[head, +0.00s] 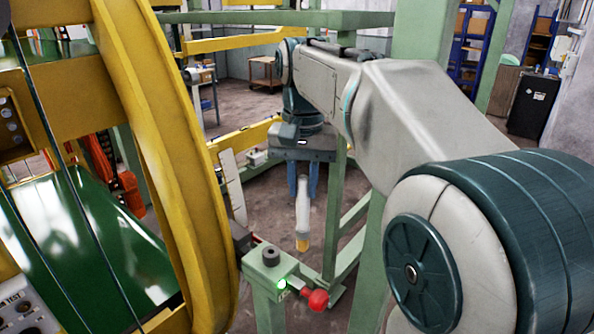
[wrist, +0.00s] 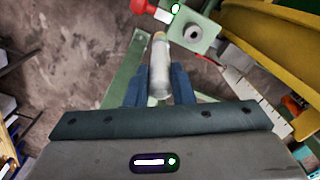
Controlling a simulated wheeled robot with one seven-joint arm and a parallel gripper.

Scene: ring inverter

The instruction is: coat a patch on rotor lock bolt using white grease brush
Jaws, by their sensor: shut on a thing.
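My gripper (head: 303,184) is shut on the white grease brush (head: 302,212), which hangs tip down with its tan end (head: 302,243) lowest. In the wrist view the brush (wrist: 159,72) lies between the two blue fingers of my gripper (wrist: 158,85). The rotor lock is a green post block (head: 262,276) with a black round boss, a green light and a red knob (head: 317,299). A dark bolt (head: 242,238) with a red mark runs from it towards the yellow ring. In the head view the brush tip appears above and right of the block; contact is not visible.
The large yellow ring (head: 180,170) stands close left of the lock. A green frame post (head: 336,215) rises behind and right of the brush. A white ruler-like strip (head: 232,185) stands beside the ring. Open concrete floor lies behind.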

